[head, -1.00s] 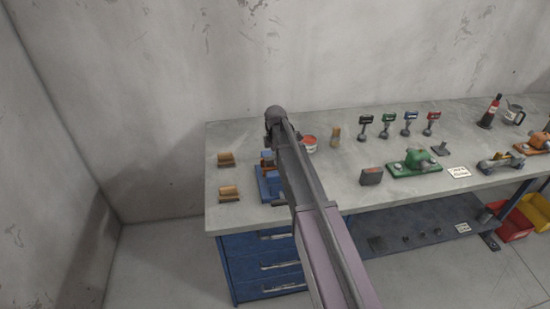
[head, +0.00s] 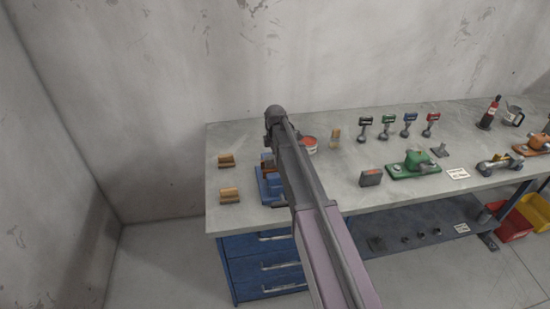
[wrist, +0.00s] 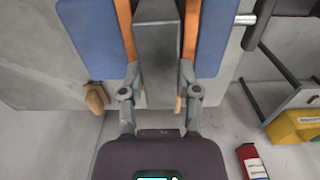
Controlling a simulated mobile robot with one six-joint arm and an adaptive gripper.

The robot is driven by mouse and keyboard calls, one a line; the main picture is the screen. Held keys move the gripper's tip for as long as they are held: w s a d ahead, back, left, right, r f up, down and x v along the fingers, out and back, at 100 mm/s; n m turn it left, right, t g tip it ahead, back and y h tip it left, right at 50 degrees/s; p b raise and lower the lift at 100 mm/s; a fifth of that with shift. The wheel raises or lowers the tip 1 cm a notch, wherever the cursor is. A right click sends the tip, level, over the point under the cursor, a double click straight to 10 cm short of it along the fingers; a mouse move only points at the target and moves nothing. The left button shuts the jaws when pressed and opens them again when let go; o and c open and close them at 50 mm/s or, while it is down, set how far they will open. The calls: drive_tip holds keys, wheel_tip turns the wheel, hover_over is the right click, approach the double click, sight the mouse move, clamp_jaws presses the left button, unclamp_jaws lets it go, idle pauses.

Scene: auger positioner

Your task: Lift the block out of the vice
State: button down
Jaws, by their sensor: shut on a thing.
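The blue vice (head: 263,188) sits near the front left of the bench, partly hidden behind my arm in the head view. In the wrist view its blue body (wrist: 96,40) shows on both sides, with orange jaw faces (wrist: 190,32) inside. A grey block (wrist: 158,50) shows between these faces in the wrist view. My gripper (wrist: 158,75) is shut on the block, one finger on each side. I cannot tell how high the block sits relative to the jaws. In the head view my arm hides the block and the fingers.
Two wooden blocks (head: 230,195) lie left of the vice. A red-topped tub (head: 309,145) and a small wooden piece (head: 335,136) stand to its right. Farther right are a dark box (head: 370,177), a green device (head: 416,163) and several stamp-like tools (head: 388,124). Bare bench lies between them.

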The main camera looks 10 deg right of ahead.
drive_tip(key=shift+r, duration=0.35)
drive_tip(key=shift+r+p, duration=2.85)
drive_tip(key=shift+p, duration=0.2)
drive_tip(key=shift+r, duration=0.1)
